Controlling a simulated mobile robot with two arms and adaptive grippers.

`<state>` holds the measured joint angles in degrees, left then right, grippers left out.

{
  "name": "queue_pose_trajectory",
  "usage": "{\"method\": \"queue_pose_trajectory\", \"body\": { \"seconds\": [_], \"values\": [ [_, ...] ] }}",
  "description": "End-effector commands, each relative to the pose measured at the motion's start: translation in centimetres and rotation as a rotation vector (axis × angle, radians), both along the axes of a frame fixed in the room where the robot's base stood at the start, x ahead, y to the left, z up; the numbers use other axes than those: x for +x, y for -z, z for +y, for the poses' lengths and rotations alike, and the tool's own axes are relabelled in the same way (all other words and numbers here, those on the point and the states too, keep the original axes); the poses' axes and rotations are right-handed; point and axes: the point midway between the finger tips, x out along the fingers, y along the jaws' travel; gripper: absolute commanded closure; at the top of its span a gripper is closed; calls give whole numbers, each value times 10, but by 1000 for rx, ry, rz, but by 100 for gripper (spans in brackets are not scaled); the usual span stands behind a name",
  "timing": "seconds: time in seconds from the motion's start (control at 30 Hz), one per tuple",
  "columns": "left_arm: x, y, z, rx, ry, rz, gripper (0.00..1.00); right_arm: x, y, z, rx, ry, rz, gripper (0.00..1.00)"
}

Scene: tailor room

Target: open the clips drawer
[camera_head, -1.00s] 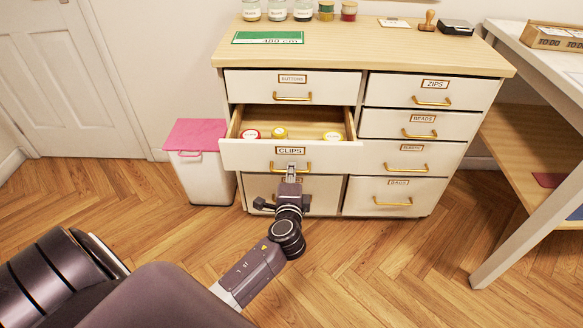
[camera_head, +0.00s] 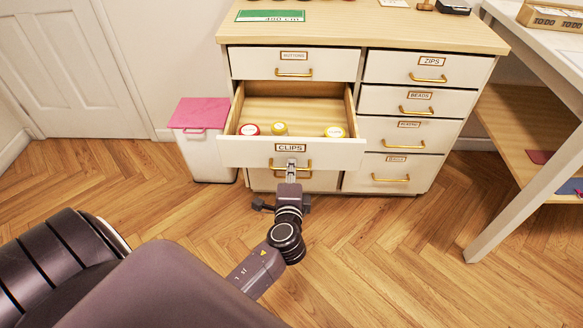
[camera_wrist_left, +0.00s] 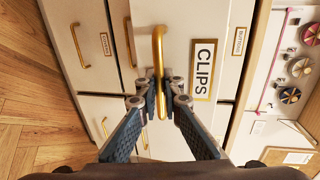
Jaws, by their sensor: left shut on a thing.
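The clips drawer (camera_head: 240,152) is pulled well out of the white cabinet, with its wooden inside showing. Its front carries a CLIPS label (camera_head: 290,147), which also shows in the left wrist view (camera_wrist_left: 203,69). My left gripper (camera_head: 291,166) is at the middle of the drawer front. In the left wrist view its fingers are shut on the gold handle (camera_wrist_left: 158,45). My right gripper is not in view.
The buttons drawer (camera_head: 263,63) above is shut. The zips drawer (camera_head: 385,66) and the others in the right column are shut. A white bin with a pink lid (camera_head: 200,114) stands left of the cabinet. A white table (camera_head: 528,190) stands at right. The floor in front is clear.

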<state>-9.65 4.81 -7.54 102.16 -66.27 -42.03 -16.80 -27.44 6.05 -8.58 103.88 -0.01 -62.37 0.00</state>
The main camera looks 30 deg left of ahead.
Motion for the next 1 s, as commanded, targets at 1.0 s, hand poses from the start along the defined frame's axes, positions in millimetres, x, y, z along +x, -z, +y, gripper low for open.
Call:
{"method": "queue_pose_trajectory", "body": {
  "seconds": [1.0],
  "values": [
    [-83, -19, -51, -2, 0, 2, 86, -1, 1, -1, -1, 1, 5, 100]
  ]
}}
